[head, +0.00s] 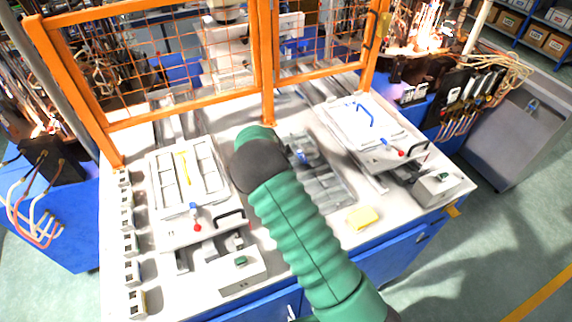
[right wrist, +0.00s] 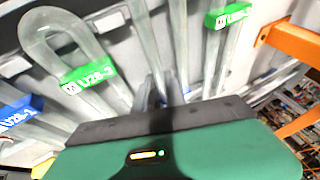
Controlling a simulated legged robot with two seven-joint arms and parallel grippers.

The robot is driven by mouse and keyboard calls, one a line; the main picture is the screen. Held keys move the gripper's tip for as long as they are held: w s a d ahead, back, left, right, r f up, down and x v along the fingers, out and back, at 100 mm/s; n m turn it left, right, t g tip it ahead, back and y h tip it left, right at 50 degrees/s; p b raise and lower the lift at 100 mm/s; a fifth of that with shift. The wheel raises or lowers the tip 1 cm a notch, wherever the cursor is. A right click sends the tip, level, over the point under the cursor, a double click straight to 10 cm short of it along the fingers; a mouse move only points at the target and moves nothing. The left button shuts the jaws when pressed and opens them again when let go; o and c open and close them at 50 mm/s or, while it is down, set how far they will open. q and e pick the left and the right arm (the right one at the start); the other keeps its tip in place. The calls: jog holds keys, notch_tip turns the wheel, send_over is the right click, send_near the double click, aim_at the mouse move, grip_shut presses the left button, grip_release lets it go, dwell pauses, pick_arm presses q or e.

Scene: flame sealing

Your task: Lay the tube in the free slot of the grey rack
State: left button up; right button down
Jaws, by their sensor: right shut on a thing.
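The grey rack (head: 328,190) lies on the white table in the head view, just right of my right arm, which covers part of it. My right gripper (right wrist: 163,98) is shut on the clear glass tube (right wrist: 146,45), whose legs run up and away from the dark fingers. The grip point is partly hidden by the gripper body. A U-shaped tube with a green label (right wrist: 88,78) lies to the left in the wrist view. Another tube with a green label (right wrist: 228,15) is to the right. A blue label (right wrist: 20,112) shows at the far left. I cannot make out the free slot.
An orange mesh fence (head: 265,60) stands along the table's back. A white tray fixture (head: 155,195) is on the left and another (head: 400,150) on the right. A yellow block (head: 362,217) lies near the front edge. Several small white blocks line the left edge.

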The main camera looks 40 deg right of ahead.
jog(key=shift+f, duration=0.1)
jog(key=c, duration=1.3)
grip_release()
jog(key=shift+a, duration=0.1)
